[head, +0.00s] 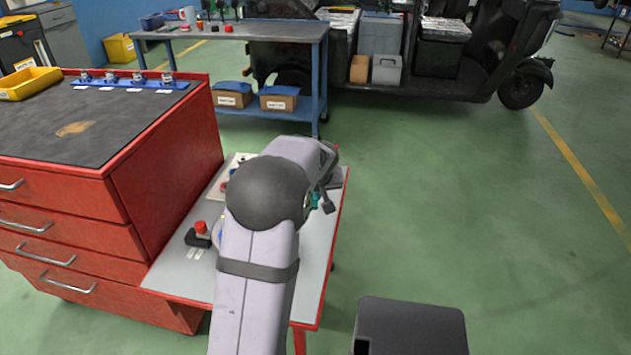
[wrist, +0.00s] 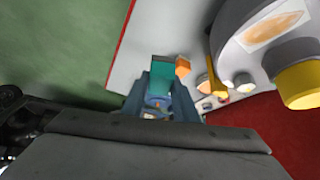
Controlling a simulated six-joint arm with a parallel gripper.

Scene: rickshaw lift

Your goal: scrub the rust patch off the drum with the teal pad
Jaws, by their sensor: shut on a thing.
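My gripper (wrist: 160,90) is shut on the teal pad (wrist: 160,72), which sticks out beyond the fingertips in the wrist view. In the head view my arm hides most of the gripper, and only a small bit of teal (head: 316,200) shows at its right side. The grey drum (wrist: 232,42) is at the upper right of the wrist view. A brownish-orange rust patch (wrist: 272,30) shows on its pale face. The pad is apart from the drum, to its left in that view. The drum is not clearly seen in the head view.
An orange block (wrist: 183,66) lies close beside the pad in the wrist view. Yellow parts (wrist: 300,85) stand near the drum. A small red-topped control (head: 200,232) sits on the grey bench (head: 180,268). A red drawer cabinet (head: 165,165) borders the bench's left.

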